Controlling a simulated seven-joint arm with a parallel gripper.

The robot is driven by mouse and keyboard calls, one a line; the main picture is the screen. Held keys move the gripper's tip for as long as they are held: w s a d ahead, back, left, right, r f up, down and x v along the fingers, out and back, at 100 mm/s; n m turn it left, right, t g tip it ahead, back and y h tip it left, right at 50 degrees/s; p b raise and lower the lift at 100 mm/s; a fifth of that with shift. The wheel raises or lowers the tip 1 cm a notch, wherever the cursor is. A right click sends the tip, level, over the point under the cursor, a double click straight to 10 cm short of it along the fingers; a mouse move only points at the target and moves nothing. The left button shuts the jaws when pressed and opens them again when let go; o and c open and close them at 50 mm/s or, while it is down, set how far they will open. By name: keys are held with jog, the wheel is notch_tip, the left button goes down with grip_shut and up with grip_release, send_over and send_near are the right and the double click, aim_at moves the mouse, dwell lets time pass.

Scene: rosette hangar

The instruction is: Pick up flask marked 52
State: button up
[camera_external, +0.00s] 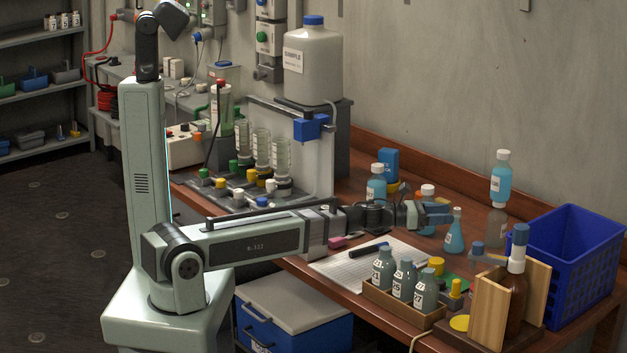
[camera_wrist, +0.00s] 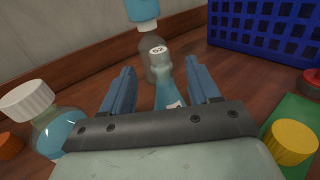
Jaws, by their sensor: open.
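A small conical flask (camera_wrist: 166,92) with blue liquid stands between my fingers in the wrist view; it also shows in the external view (camera_external: 454,237), upright on the wooden table. A white patch reading 52 shows just above its neck, against a clear grey bottle (camera_wrist: 152,72) behind it; I cannot tell for sure which of the two carries it. The flask's own side label is mostly hidden by my gripper. My gripper (camera_wrist: 160,72) is open and empty, its blue fingers on either side of the flask; in the external view it (camera_external: 443,213) is level with the flask's neck.
A blue bottle (camera_external: 501,178) sits on top of the grey bottle. A white-capped bottle (camera_wrist: 58,128) stands close left of my gripper. A yellow knob (camera_wrist: 291,140) is close right. A blue crate (camera_external: 573,238) and a wooden rack of bottles (camera_external: 404,307) are nearby.

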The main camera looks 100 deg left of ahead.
jog(key=shift+w+a, duration=0.25)
jog(key=shift+w, duration=1.35)
jog(key=shift+w+a, duration=0.2)
jog(key=shift+w, duration=1.35)
grip_shut()
